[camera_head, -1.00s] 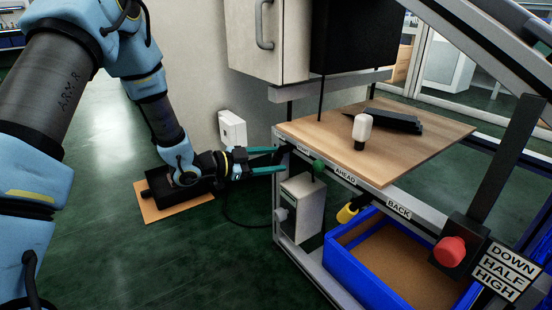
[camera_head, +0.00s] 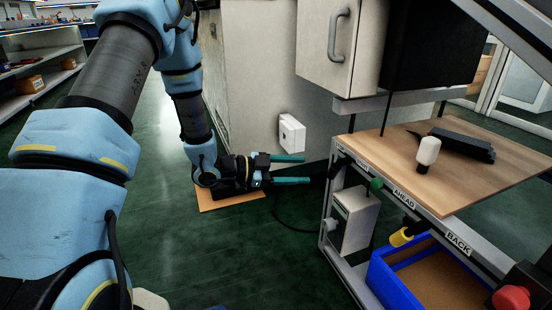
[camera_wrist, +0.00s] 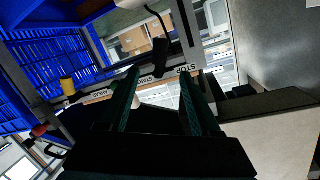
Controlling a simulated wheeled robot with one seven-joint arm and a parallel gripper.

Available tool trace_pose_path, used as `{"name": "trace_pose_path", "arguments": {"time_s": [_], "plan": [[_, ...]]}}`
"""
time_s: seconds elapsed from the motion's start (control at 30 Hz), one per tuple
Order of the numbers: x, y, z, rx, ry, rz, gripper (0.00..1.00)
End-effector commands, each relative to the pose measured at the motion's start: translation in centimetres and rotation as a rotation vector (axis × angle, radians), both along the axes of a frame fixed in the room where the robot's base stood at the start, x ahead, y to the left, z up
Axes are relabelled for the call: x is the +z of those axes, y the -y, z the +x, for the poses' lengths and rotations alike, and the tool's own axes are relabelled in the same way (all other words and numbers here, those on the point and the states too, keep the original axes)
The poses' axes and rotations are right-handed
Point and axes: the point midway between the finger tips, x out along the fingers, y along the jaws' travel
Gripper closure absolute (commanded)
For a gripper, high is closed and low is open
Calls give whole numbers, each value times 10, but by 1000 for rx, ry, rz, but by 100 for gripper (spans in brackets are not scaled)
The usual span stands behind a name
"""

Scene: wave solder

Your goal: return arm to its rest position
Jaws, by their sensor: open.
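My arm (camera_head: 130,75) comes down from the upper left of the head view, bent, with its lower part pointing to the floor. My gripper (camera_head: 303,169) is at its end, low over the green floor, pointing right. Its two teal fingers are apart with nothing between them. In the picture the fingertips are a little left of the cart frame, with a visible gap. In the wrist view my gripper (camera_wrist: 160,92) also shows two spread, empty fingers, with the labelled cart rail beyond them.
The cart's wooden top (camera_head: 470,180) carries a white-capped item (camera_head: 428,152) and a black part (camera_head: 463,144). A blue bin (camera_head: 395,281) sits below. A white wall box (camera_head: 291,133) is behind the gripper. An orange-brown board (camera_head: 230,201) lies beneath it. Floor at left is clear.

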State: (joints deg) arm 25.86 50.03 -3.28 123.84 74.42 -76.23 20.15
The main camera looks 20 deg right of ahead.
Motion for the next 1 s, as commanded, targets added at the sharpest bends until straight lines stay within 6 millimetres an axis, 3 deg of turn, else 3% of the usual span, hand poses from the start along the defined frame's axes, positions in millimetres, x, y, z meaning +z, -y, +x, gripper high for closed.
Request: {"name": "trace_pose_path", "arguments": {"time_s": [0.17, 0.23, 0.37, 0.47, 0.5, 0.63, 0.73, 0.8, 0.9, 1.0], "plan": [[1, 0, 2, 8, 3, 6, 36], [3, -4, 12, 46, 11, 35, 36], [10, -29, 59, 245, 25, 180, 36], [20, -76, 106, 499, -2, 346, 36], [25, -101, 122, 609, -28, 414, 36], [42, -191, 146, 955, -174, 606, 36], [55, -260, 136, 1199, -342, 723, 36], [63, -299, 117, 1344, -477, 786, 36], [73, -339, 84, 1499, -666, 849, 36], [81, -363, 48, 1610, -849, 886, 36]]}}
